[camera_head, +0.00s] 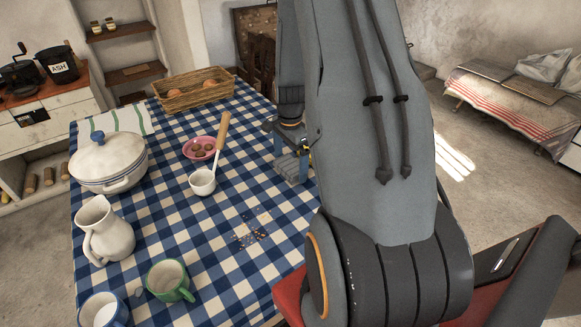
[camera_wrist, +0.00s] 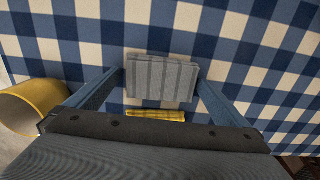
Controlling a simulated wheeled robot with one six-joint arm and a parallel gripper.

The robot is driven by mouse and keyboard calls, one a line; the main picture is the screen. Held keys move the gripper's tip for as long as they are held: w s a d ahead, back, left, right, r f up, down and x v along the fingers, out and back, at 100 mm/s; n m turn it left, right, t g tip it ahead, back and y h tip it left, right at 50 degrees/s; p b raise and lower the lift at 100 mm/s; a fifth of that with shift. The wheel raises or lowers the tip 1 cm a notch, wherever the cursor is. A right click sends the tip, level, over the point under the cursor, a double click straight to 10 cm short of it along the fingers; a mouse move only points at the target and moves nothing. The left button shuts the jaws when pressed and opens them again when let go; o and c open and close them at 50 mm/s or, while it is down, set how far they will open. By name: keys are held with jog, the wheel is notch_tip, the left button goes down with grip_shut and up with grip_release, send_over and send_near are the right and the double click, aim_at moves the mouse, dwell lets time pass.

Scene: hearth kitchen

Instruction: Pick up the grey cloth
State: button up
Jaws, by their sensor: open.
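The grey cloth (camera_wrist: 162,78) is a small folded, ribbed pad lying flat on the blue-and-white checked tablecloth. It lies between the two blue fingers of my gripper (camera_wrist: 162,78), which are spread on either side of it. The right finger is close to its edge; I cannot tell whether it touches. In the head view the grey cloth (camera_head: 287,167) shows partly behind my gripper (camera_head: 291,160) at the table's right side. My arm hides much of that area.
A yellow checked item (camera_wrist: 155,115) lies just beside the cloth, and a yellow round object (camera_wrist: 30,107) stands at the left. The table also holds a white ladle (camera_head: 203,181), pink bowl (camera_head: 188,151), wicker basket (camera_head: 190,98), lidded pot (camera_head: 110,166), jug (camera_head: 108,235) and green mug (camera_head: 166,278).

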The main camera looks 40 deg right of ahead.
aim_at(290, 165)
jog(key=c, duration=0.9)
notch_tip(290, 165, up, 10)
jog(key=shift+f+b, duration=0.1)
jog(key=shift+b, duration=0.95)
